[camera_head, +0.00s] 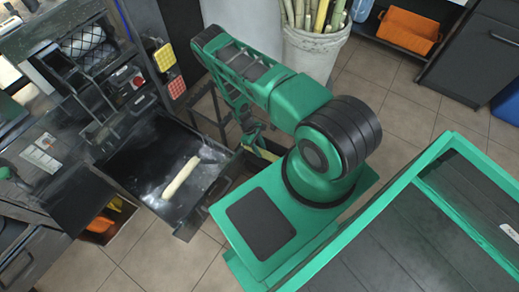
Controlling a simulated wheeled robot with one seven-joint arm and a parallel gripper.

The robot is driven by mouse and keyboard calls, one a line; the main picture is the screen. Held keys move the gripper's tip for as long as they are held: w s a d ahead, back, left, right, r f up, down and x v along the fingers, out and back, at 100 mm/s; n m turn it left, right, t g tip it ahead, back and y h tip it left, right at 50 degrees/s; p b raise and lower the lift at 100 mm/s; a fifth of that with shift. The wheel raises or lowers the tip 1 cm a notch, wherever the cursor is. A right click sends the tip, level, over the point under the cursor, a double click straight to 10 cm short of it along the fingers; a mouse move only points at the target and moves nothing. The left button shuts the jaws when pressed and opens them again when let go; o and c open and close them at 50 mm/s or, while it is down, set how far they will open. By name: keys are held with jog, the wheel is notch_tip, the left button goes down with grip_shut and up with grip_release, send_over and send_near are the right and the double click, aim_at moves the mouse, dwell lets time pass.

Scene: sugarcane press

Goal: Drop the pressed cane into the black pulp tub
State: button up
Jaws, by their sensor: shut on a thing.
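My gripper (252,132) hangs below my green arm, right of the press, and is partly hidden by the arm. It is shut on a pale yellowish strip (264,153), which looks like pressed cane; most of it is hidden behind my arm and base. A pale cane piece (181,177) lies in a wide dark tray (136,160) at the front of the press, left of my gripper and apart from it. A dark box-like edge (228,178) shows just right of that tray; I cannot tell whether it is the black pulp tub.
The press (95,75) stands at the left, with yellow and red pads (170,72) at its side. A white bucket (313,52) of canes stands behind my arm. An orange bin (408,30) sits on a low shelf. Tiled floor (395,105) is clear at right.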

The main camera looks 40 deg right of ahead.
jog(key=o, duration=1.2)
jog(key=v, duration=1)
jog(key=shift+r, duration=0.35)
jog(key=shift+w+a, duration=0.1)
